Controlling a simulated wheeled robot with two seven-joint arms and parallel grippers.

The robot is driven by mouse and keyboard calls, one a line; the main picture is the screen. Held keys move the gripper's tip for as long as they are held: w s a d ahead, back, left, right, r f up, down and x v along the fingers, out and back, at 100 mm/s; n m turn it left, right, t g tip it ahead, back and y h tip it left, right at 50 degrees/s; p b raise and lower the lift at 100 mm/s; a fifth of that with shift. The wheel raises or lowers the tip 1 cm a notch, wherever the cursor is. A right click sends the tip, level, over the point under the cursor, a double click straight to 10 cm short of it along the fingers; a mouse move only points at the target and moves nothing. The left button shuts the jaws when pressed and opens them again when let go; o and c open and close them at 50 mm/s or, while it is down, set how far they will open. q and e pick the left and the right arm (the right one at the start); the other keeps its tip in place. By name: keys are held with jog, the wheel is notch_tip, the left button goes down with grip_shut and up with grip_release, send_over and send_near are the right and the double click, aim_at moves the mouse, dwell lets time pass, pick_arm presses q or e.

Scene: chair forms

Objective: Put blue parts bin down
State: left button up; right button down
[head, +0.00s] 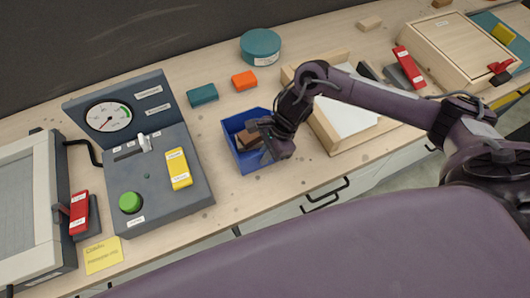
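The blue parts bin (232,158) is in the middle of the head view, near the front edge of the worktop, with a brown block (246,138) inside. My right gripper (262,141) is at the bin's right side, overlapping its rim and hiding that wall. The fingers are dark and small, and I cannot tell whether they are closed on the rim. I cannot tell whether the bin's underside touches the worktop. My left gripper is not in view.
Left of the bin is a grey control box (150,205) with a gauge, yellow handle and green button. Behind are a teal block (202,95), an orange block (244,81) and a round teal tin (261,46). A wooden tray (331,139) lies right, under my arm. Bare worktop (225,205) shows in front.

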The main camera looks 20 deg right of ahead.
jog(key=shift+f, duration=0.15)
jog(key=shift+f, duration=0.15)
jog(key=c, duration=1.6)
grip_release()
jog(key=shift+c, duration=0.2)
